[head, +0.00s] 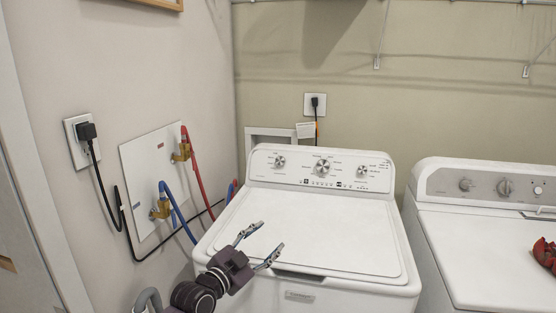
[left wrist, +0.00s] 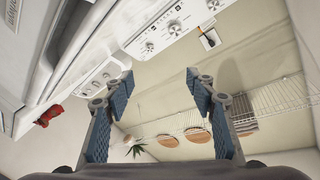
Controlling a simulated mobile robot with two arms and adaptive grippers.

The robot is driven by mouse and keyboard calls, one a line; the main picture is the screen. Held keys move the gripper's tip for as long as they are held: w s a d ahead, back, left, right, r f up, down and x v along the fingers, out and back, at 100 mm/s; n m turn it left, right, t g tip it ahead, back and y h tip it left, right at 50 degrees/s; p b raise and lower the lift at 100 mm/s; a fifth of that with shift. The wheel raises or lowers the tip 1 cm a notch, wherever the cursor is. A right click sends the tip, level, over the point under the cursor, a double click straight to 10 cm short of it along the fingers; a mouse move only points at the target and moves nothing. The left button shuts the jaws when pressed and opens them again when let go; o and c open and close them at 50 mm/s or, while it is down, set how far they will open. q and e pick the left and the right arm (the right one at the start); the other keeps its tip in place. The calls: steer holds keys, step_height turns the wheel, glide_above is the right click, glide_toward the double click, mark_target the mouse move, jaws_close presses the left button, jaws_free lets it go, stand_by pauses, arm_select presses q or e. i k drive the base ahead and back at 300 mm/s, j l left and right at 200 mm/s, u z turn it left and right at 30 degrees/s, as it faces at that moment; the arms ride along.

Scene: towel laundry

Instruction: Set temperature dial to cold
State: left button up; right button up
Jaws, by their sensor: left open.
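The white washing machine (head: 310,235) stands in the middle of the head view with its lid closed. Its back panel carries a left dial (head: 279,161), a larger middle dial (head: 321,168) and a right dial (head: 362,171). The dial labels are too small to read, so I cannot tell which is the temperature dial or its setting. My left gripper (head: 269,238) is open and empty over the front part of the lid, well short of the panel. In the left wrist view the open fingers (left wrist: 160,80) point toward the washer panel (left wrist: 162,28), apart from it. My right gripper is not in view.
A second white machine (head: 490,240) with several knobs stands to the right, with a red item (head: 545,252) on top. Red and blue hoses (head: 176,210) and a black cord (head: 100,180) run along the left wall. The washer lid is clear. A wire shelf (left wrist: 275,105) shows in the wrist view.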

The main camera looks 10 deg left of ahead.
mark_target(280, 161)
steer(key=i+j, duration=0.2)
steer(key=i, duration=0.3)
steer(key=i+j, duration=0.2)
steer(key=i, duration=0.3)
steer(key=i+j, duration=0.2)
steer(key=i, duration=0.3)
